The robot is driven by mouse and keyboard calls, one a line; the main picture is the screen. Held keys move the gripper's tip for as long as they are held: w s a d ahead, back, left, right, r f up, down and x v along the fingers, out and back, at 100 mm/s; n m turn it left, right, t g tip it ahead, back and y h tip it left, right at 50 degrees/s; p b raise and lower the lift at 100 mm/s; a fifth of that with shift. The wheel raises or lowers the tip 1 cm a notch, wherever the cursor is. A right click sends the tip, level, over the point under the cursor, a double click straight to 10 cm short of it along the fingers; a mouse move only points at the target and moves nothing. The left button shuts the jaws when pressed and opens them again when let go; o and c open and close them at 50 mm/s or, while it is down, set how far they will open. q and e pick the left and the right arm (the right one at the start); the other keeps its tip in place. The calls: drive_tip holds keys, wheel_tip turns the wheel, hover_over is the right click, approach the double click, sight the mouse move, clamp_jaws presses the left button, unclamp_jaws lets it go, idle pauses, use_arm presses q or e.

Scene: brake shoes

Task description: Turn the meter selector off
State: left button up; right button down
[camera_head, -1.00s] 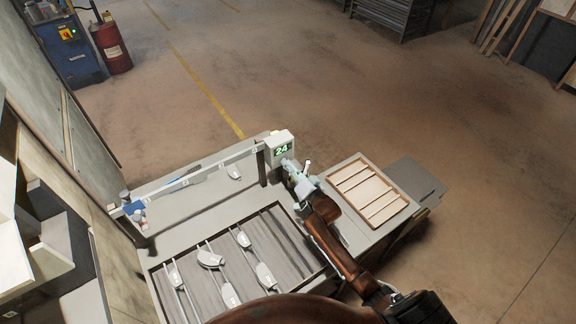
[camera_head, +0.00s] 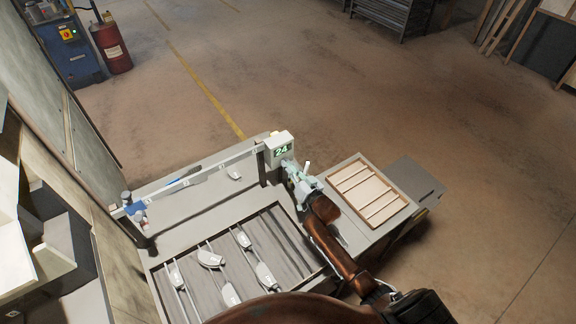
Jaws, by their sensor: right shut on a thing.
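My left gripper is not in view.
A bench tray (camera_head: 270,237) holds several white brake shoes on rods. A wooden divided tray (camera_head: 367,192) lies to the right. The rail (camera_head: 205,174) with numbered tags runs left to a post with blue parts.

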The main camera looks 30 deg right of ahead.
drive_tip(key=n, duration=1.1)
drive_tip(key=shift+b, duration=0.35)
drive_tip(key=shift+n, duration=0.4)
drive_tip(key=c, duration=2.1)
unclamp_jaws()
drive_tip(key=s+d, duration=0.1)
drive_tip(key=s, duration=1.1)
drive_tip(key=shift+d, duration=0.3)
